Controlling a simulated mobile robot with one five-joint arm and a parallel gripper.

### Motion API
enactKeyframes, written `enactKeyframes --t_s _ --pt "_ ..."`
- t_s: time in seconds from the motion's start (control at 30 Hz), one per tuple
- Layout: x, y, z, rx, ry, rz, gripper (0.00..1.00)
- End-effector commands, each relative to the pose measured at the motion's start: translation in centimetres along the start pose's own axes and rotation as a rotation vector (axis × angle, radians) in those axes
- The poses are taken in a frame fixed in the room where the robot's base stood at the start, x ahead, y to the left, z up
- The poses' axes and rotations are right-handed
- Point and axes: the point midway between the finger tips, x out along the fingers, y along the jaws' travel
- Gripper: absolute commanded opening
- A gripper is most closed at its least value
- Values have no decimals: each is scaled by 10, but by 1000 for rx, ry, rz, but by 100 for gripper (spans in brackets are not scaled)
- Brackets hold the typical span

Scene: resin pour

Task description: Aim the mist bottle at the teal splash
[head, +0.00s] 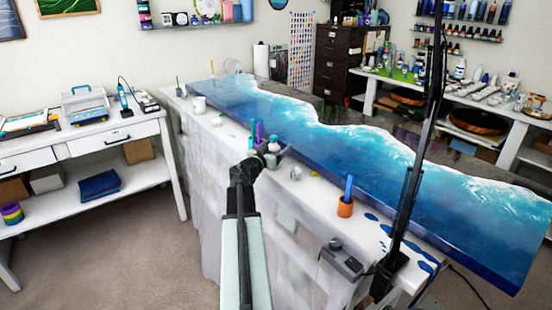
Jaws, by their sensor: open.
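My arm reaches up from the bottom of the head view to the near edge of the long draped table. Purple and teal upright items (258,132) stand just behind. I cannot pick out a teal splash for certain; several blue splashes (411,246) lie at the table's right end.
A long blue-and-white resin slab (340,150) covers most of the table. An orange cup (345,207) with blue sticks stands on the near edge. A black upright stand (404,220) rises at right. A white side table (80,145) is at left, with clear floor between.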

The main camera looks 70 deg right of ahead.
Motion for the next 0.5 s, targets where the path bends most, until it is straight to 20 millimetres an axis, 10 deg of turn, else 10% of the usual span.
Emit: enactKeyframes --t_s 0.23,0.5 --pt "7 0 -1 0 0 0 72" --pt "7 0 -1 0 0 0 0"
